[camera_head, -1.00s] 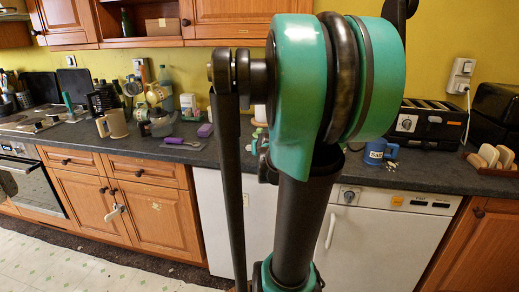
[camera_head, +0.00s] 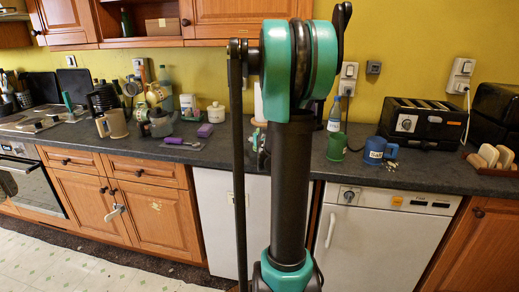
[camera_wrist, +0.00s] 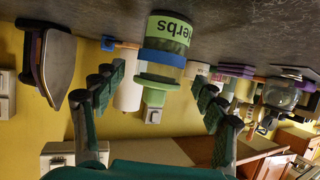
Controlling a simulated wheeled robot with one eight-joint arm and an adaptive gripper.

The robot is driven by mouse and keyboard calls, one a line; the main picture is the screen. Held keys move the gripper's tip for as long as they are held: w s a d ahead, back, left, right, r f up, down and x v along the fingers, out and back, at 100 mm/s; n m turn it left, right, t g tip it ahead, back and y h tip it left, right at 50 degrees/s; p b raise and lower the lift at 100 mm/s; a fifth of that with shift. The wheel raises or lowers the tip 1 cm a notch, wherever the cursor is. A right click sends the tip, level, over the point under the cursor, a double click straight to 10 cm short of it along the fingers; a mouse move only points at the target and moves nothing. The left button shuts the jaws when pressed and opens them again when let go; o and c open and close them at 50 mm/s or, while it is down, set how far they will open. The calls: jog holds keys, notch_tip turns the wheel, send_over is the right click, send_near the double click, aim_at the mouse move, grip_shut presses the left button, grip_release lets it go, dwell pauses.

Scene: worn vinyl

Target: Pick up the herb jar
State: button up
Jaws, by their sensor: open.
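The herb jar (camera_wrist: 170,30) shows in the wrist view, which is upside down. It has a green label reading "erbs", a blue band and a green lid, and stands upright on the counter. My gripper (camera_wrist: 158,82) is open, with one dark green finger on each side of the jar's lid end in the picture. No finger visibly touches the jar, and the remaining distance is hard to tell. In the head view my arm stands in front, and neither jar nor gripper can be made out.
The counter (camera_head: 430,175) holds a green mug (camera_head: 337,147), a blue mug (camera_head: 375,151) and a black toaster (camera_head: 423,122) at right. A purple sponge (camera_head: 205,131) and kettle (camera_head: 160,123) are at left. A clothes iron (camera_wrist: 45,65) and white roll (camera_wrist: 130,92) stand near the jar.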

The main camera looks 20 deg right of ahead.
jog(key=shift+x, duration=3.75)
jog(key=shift+d+r, duration=0.1)
jog(key=shift+r, duration=0.05)
jog(key=c, duration=1.5)
